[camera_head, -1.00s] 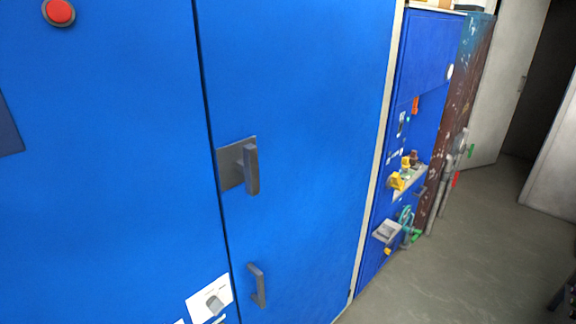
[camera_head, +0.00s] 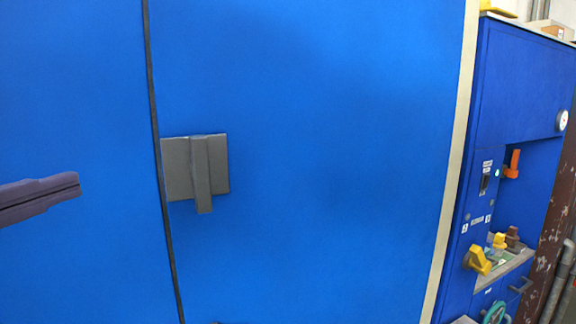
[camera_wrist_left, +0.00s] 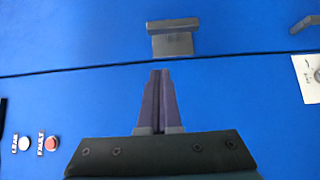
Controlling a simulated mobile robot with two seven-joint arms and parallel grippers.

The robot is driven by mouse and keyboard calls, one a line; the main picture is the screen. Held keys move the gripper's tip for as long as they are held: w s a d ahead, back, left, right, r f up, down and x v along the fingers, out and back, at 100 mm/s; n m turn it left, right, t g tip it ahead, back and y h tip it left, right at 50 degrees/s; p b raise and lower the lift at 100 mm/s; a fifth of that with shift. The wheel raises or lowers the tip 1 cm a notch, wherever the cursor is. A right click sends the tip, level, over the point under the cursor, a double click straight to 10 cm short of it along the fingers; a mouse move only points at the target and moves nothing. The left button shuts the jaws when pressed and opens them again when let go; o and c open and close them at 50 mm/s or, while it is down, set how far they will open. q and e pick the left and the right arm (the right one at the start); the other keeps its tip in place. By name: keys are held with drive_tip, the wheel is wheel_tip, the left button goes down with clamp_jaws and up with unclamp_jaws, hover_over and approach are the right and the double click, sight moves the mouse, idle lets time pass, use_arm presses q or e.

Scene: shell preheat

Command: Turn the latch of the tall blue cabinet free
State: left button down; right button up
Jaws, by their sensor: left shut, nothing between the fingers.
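The tall blue cabinet (camera_head: 320,230) fills most of the head view, with a dark vertical seam between its panels. The grey latch (camera_head: 202,175) sits just right of the seam: a square plate with a bar pointing down across it. My left gripper (camera_head: 78,185) comes in from the left, shut and empty, with a gap between it and the latch. In the left wrist view the latch plate and bar (camera_wrist_left: 173,40) lie beyond the fingertips (camera_wrist_left: 159,72), across the seam. My right gripper is not in view.
A second blue cabinet (camera_head: 515,90) stands at the right with an orange lever, yellow knobs and a recessed shelf. The left wrist view shows a red button (camera_wrist_left: 52,143), a white button (camera_wrist_left: 24,144) and part of a grey handle (camera_wrist_left: 305,23) on the blue front.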

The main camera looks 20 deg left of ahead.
use_arm(q)
drive_tip(key=p, duration=0.3)
approach(199, 172)
drive_tip(key=w+a+r, duration=0.3)
drive_tip(key=w+a, duration=0.1)
drive_tip(key=a, duration=0.1)
drive_tip(key=shift+w+d+f+p, duration=0.2)
drive_tip(key=shift+w+d+p, duration=0.1)
drive_tip(key=shift+w+d, duration=0.35)
drive_tip(key=shift+w+d+f+p, duration=0.25)
drive_tip(key=shift+w+d, duration=0.25)
drive_tip(key=shift+d, duration=0.3)
